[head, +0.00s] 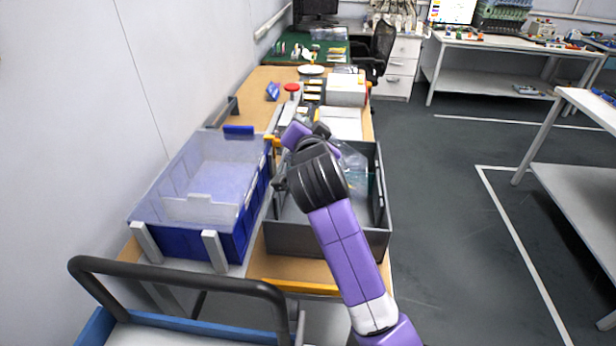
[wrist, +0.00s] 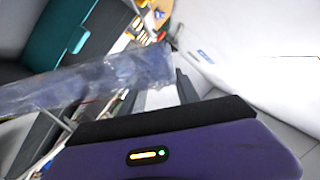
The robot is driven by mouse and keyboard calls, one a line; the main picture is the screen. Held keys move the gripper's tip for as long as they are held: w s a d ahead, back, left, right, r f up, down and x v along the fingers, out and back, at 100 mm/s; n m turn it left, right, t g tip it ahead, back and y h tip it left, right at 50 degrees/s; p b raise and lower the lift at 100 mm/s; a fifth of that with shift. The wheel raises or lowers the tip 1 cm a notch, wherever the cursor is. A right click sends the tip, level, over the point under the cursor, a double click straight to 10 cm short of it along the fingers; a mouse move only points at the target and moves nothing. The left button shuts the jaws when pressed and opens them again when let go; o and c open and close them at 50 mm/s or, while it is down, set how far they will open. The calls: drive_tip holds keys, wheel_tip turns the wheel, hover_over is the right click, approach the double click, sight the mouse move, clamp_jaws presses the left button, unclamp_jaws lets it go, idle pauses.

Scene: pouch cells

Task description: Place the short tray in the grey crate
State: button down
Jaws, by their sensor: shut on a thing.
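The grey crate (head: 290,241) stands on the bench in the head view, partly covered by my arm. My gripper (head: 298,134) is near the crate's far end; its fingertips are hard to make out there. In the wrist view my gripper (wrist: 182,82) is shut on a clear, bluish plastic piece, seemingly the short tray (wrist: 90,85), which extends left from the fingers. Clear plastic (head: 351,157) also shows beside my wrist over the crate in the head view; I cannot tell whether it is the held piece or lies in the crate.
A blue crate (head: 238,246) with a clear tray (head: 205,208) on top stands left of the grey crate. A dark cart handle (head: 180,272) is in front. Behind are a red button (head: 292,87), a white machine (head: 346,90) and tools. Open floor lies to the right.

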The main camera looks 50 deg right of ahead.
wheel_tip(320, 180, down, 13)
idle(0.5)
drive_tip(key=c, duration=0.9)
unclamp_jaws()
drive_tip(key=shift+s+a, duration=0.1)
drive_tip(key=b+v, duration=0.1)
drive_tip(key=v, duration=1.1)
drive_tip(key=shift+b, duration=0.4)
